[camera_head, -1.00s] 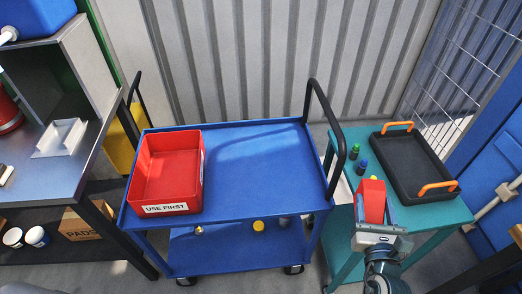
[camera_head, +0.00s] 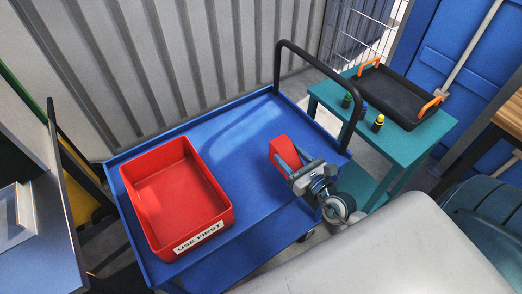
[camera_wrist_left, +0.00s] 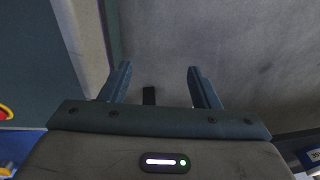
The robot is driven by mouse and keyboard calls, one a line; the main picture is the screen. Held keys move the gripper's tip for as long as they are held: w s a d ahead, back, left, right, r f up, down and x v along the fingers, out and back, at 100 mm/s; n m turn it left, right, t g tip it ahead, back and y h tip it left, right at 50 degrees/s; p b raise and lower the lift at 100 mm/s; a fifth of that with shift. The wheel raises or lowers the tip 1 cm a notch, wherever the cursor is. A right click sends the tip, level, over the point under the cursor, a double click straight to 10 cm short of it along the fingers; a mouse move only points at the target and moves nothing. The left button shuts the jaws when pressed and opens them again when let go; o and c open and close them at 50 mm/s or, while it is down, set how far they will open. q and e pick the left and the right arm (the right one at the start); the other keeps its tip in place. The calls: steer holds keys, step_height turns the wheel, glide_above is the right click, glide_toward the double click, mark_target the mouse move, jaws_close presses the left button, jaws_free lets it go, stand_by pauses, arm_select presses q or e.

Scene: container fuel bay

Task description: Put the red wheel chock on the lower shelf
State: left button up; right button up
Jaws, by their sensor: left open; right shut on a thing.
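The red wheel chock (camera_head: 282,150) is in the jaws of my right gripper (camera_head: 288,158). In the head view it appears over the right part of the blue cart's upper shelf (camera_head: 240,140). I cannot tell how high above that surface it is. The cart's lower shelf is hidden beneath the upper shelf. My left gripper (camera_wrist_left: 158,74) shows only in the left wrist view. Its two fingers are apart with nothing between them, facing a grey surface.
A red bin (camera_head: 175,195) labelled USE FIRST stands on the cart's left part. The black handle (camera_head: 318,62) rises at its right end. A teal table (camera_head: 412,142) with a black tray (camera_head: 395,92) and several small bottles (camera_head: 378,123) stands behind right. A grey bench (camera_head: 40,240) is at left.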

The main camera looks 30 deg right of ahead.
steer(key=shift+d+f, duration=0.5)
steer(key=shift+d, duration=0.35)
steer(key=shift+w+d+f, duration=0.15)
steer(key=shift+d, duration=0.15)
steer(key=w, duration=0.4)
steer(key=w+a+b, duration=0.1)
steer(key=w, duration=0.1)
steer(key=shift+w+f, duration=0.15)
steer(key=shift+f, duration=0.15)
steer(key=b, duration=0.2)
glide_above(263, 146)
steer(key=s, duration=0.1)
steer(key=shift+w+a+f, duration=0.1)
steer(key=shift+w+f, duration=0.35)
steer(key=shift+f, duration=0.2)
step_height(263, 146, down, 3)
steer(key=b, duration=0.3)
arm_select(q)
steer(key=w+r, duration=0.1)
steer(key=w, duration=0.8)
steer(key=shift+w+r, duration=0.2)
steer(key=shift+w, duration=0.1)
steer(key=shift+w+d, duration=0.1)
arm_select(e)
steer(key=shift+f, duration=0.1)
